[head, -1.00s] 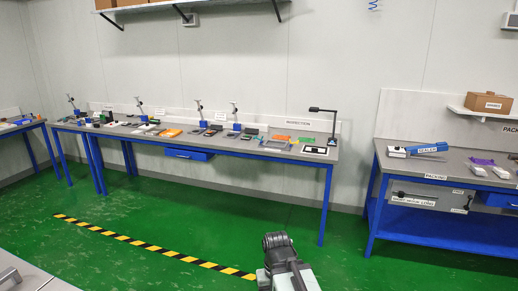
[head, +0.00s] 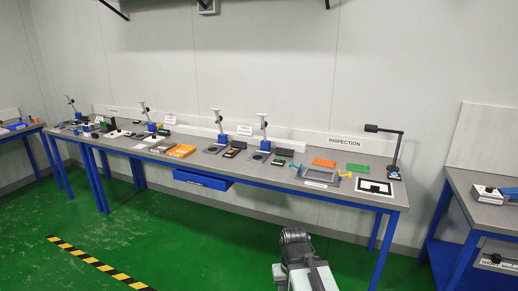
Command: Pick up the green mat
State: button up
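Part of my own arm shows at the bottom centre, well short of the bench. My gripper's fingers cannot be made out.
A dark lamp on a stand (head: 393,160) rises right of the mat. A grey frame-like tray (head: 322,178) with yellow and blue pieces sits in front left. A blue drawer (head: 202,180) hangs open under the bench. Green floor (head: 220,250) before the bench is clear. Another bench (head: 490,210) stands right.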

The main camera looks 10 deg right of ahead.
aim_at(352, 167)
jog(key=i, duration=2)
jog(key=u, duration=1.6)
jog(key=i, duration=0.6)
jog(key=z, duration=1.95)
